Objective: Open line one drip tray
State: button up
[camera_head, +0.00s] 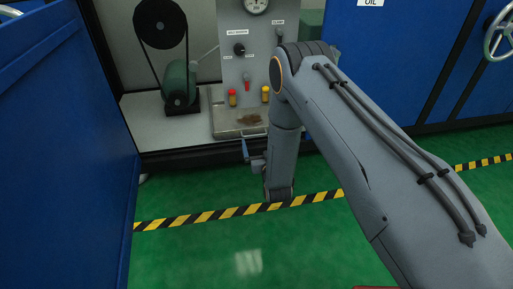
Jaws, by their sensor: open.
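The drip tray (225,131) is a shallow grey metal tray at the foot of the grey control panel, with a brown oily stain in it. It sits at the front of the bench, and my arm covers its right end. I cannot make out a handle, and I cannot tell how far the tray is out. My gripper (247,150) is small in the picture, just below the tray's front edge and left of my wrist. It is open, and nothing shows between its fingers. I cannot tell whether it touches the tray.
The control panel (231,60) carries a gauge (256,5), knobs and red and yellow fittings. A green motor (180,84) with a belt and black pulley (160,22) stands left. Blue cabinets (60,140) flank the bay. The green floor (215,250) in front is clear, with a striped line (215,214).

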jog(key=shift+t+y, duration=0.3)
jog(key=shift+t, duration=0.1)
jog(key=shift+w+a+f+b, duration=0.55)
jog(key=shift+w+b, duration=0.4)
jog(key=shift+w, duration=0.25)
jog(key=shift+w+a+f+b, duration=0.4)
jog(key=shift+w+f+b, duration=0.15)
jog(key=shift+w+b, duration=0.6)
jog(key=shift+w+a+f+b, duration=0.55)
jog(key=shift+w+b, duration=0.25)
jog(key=shift+w, duration=0.5)
